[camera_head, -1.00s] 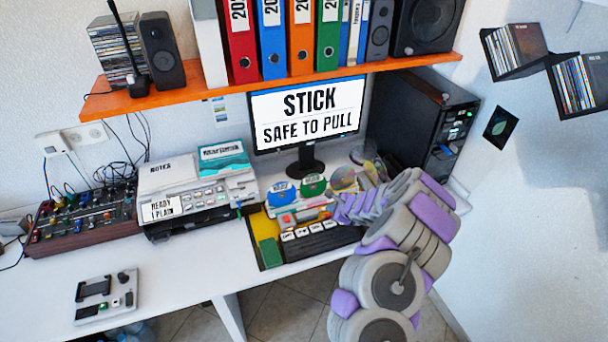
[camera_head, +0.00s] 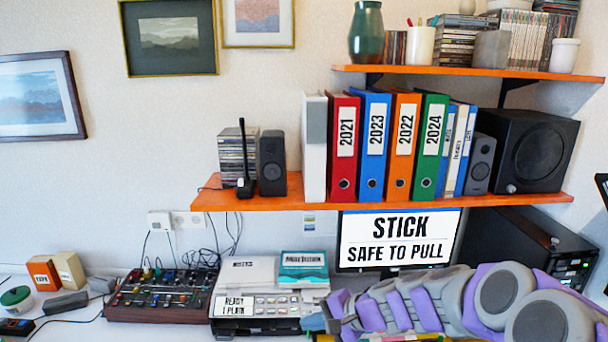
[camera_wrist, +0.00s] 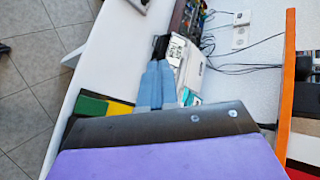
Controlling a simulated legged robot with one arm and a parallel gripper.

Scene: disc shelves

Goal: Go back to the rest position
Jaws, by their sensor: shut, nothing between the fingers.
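My grey and purple arm reaches in from the lower right in the head view, across the front of the monitor (camera_head: 400,238). Its end is low, beside the right side of the printer (camera_head: 262,303), and the gripper tips are hard to make out there. In the wrist view my gripper (camera_wrist: 157,72) shows as two blue-grey fingers with dark tips, shut together and empty. The fingertips are close to the printer (camera_wrist: 189,62) in that picture; I cannot tell whether they touch it. The monitor reads "STICK SAFE TO PULL".
An orange shelf (camera_head: 310,204) with binders and speakers spans above the desk. A black computer tower (camera_head: 535,243) stands at the right. A mixer (camera_head: 165,297) is left of the printer.

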